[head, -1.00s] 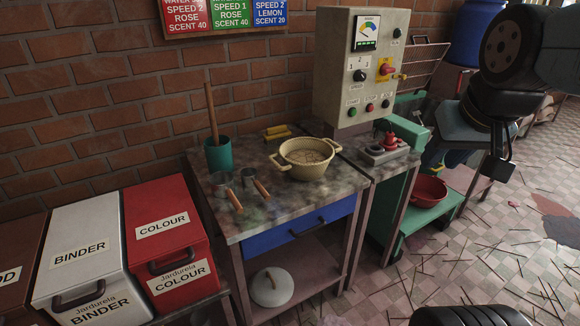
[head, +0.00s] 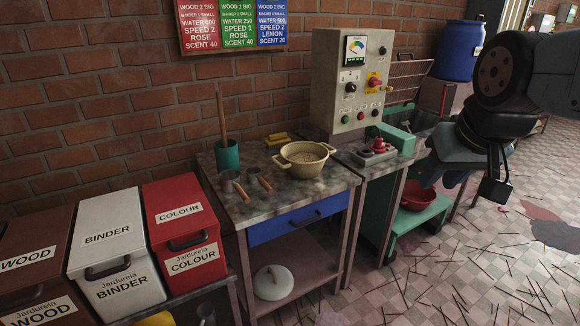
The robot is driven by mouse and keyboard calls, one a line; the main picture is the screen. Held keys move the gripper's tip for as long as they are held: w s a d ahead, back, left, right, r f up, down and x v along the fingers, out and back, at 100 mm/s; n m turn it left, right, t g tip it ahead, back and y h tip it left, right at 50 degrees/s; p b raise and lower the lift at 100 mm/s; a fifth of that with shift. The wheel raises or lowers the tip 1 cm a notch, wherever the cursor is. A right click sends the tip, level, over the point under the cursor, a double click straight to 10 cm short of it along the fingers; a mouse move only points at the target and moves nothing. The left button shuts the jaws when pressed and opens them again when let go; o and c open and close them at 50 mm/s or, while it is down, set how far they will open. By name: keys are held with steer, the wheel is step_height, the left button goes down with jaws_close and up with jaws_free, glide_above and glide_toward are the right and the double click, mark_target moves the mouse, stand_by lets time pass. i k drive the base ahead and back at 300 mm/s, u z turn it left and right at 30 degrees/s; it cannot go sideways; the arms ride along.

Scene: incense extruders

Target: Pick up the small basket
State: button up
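I see no item labelled as a small basket. On the stained worktop (head: 255,205) stand two small metal cups with wooden handles, the left cup (head: 228,178) and the right cup (head: 253,173). Their handles point toward the front right. A cream two-handled bowl (head: 303,158) with grainy contents stands behind them to the right. I cannot tell which of these is the basket. My arm reaches in at the upper right, over the floor and apart from the worktop.
A green pot (head: 227,158) with a stick stands behind the cups. The binder bin (head: 115,260) and red colour bin (head: 183,232) stand left of the worktop. The control box (head: 350,85) rises at its right. Open floor strewn with sticks lies front right.

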mark_target(303, 160)
steer(key=z, duration=0.15)
steer(key=i, duration=0.95)
steer(key=u, duration=0.05)
